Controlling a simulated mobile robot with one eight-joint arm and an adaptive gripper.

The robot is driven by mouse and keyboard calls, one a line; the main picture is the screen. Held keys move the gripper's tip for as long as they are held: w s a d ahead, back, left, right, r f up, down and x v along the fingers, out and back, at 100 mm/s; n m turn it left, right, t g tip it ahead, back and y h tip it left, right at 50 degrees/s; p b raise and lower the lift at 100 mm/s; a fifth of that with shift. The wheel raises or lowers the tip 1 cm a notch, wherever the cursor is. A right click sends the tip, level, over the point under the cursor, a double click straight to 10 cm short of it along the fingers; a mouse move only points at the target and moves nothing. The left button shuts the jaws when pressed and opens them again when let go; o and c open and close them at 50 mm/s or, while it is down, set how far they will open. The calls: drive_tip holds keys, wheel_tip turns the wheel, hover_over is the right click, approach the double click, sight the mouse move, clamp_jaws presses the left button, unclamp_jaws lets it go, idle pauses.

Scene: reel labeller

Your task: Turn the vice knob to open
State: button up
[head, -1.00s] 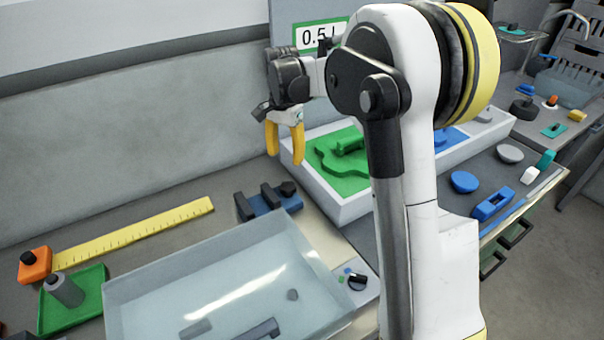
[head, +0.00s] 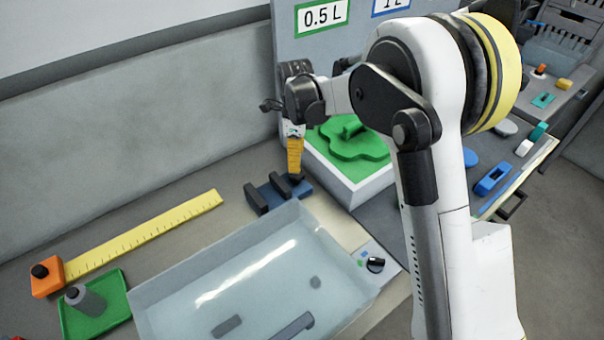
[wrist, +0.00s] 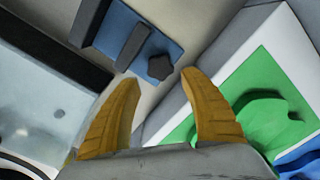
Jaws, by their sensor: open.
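The vice (head: 262,197) is a small blue block with two dark upright jaws, standing on the bench behind the clear tray. Its dark knob (head: 298,178) is at the right end, right under my yellow fingertips in the head view. In the wrist view the vice (wrist: 172,42) lies at the top, and its lobed black knob (wrist: 160,67) shows between and just beyond the fingertips. My gripper (head: 295,166) points down over the knob end. In the wrist view my gripper (wrist: 159,78) is open and empty, its fingers spread wide on either side of the knob's line. Contact with the knob is not visible.
A white box with a green insert (head: 350,193) stands close to the right of the vice. The water-like clear tray (head: 150,300) is in front. A yellow ruler (head: 150,230) lies left, with bare bench between it and the vice. A black dial (head: 375,265) sits right of the tray.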

sight(297, 175)
wheel_tip(297, 175, down, 7)
drive_tip(key=shift+r+b, duration=0.2)
drive_tip(key=shift+b, duration=0.55)
drive_tip(key=c, duration=0.9)
